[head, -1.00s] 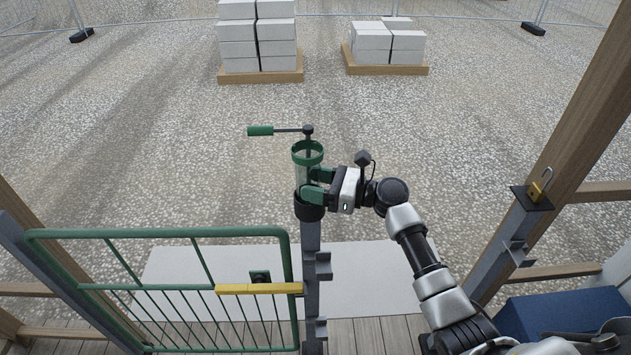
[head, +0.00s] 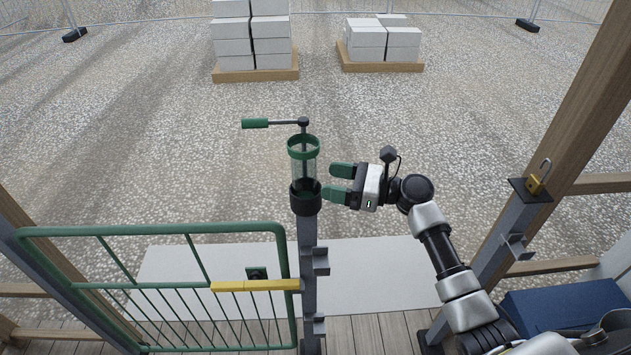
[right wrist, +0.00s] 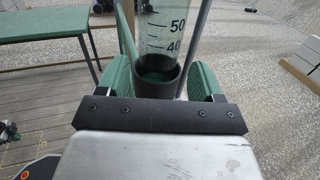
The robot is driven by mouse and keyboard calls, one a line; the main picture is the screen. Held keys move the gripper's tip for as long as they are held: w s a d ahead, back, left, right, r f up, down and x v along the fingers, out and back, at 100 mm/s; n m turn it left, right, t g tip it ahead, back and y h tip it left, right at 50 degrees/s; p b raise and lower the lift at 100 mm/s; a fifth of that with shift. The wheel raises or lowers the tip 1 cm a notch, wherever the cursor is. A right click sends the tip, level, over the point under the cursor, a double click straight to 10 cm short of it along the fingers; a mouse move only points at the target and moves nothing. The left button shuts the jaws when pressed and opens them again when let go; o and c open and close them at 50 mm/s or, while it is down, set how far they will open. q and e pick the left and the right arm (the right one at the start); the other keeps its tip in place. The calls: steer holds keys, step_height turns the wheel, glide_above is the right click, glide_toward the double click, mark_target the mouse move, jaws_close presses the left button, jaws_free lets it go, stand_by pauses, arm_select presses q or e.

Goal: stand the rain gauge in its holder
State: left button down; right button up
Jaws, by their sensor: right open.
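The rain gauge (head: 304,168), a clear tube with a green rim, stands upright with its lower end inside the black holder cup (head: 306,203) on top of the grey post. In the right wrist view the gauge tube (right wrist: 162,36) shows its scale marks 50 and 40 and sits inside the black ring of the holder (right wrist: 158,81). My right gripper (head: 338,181) is open and empty, just right of the gauge and apart from it. Its green fingers point toward the tube. My left gripper is not in view.
A green-handled crank (head: 256,124) sticks out left behind the gauge. A green gate (head: 160,233) with a yellow bar (head: 255,286) stands left of the post. A padlock (head: 537,181) sits on the right post, above a blue box (head: 566,308). Block pallets stand far back on open gravel.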

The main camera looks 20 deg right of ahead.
steer(key=b+v, duration=0.1)
steer(key=v, duration=0.5)
steer(key=shift+s+d+b, duration=0.25)
steer(key=shift+d+b, duration=0.05)
steer(key=s+f+n+g+h, duration=0.1)
steer(key=s+f+n+h, duration=0.15)
steer(key=f, duration=0.85)
steer(key=s+d+f+n+g+h, duration=0.15)
steer(key=f+h, duration=0.25)
steer(key=f, duration=0.8)
steer(key=s+f+n+h, duration=0.1)
steer(key=s+f+h, duration=0.15)
steer(key=f, duration=0.85)
steer(key=s+a+f+n+g+h, duration=0.2)
steer(key=s+f+n+g+h, duration=0.2)
steer(key=s+f+n, duration=0.95)
steer(key=s+a+f+n+g+h, duration=0.1)
steer(key=s+f+n, duration=0.3)
steer(key=s, duration=0.8)
steer(key=s+a+f+n+g+h, duration=0.1)
steer(key=s+a+f+n, duration=0.2)
steer(key=s, duration=1)
step_height(320, 180, down, 3)
steer(key=shift+f+n, duration=0.2)
steer(key=shift+n, duration=0.75)
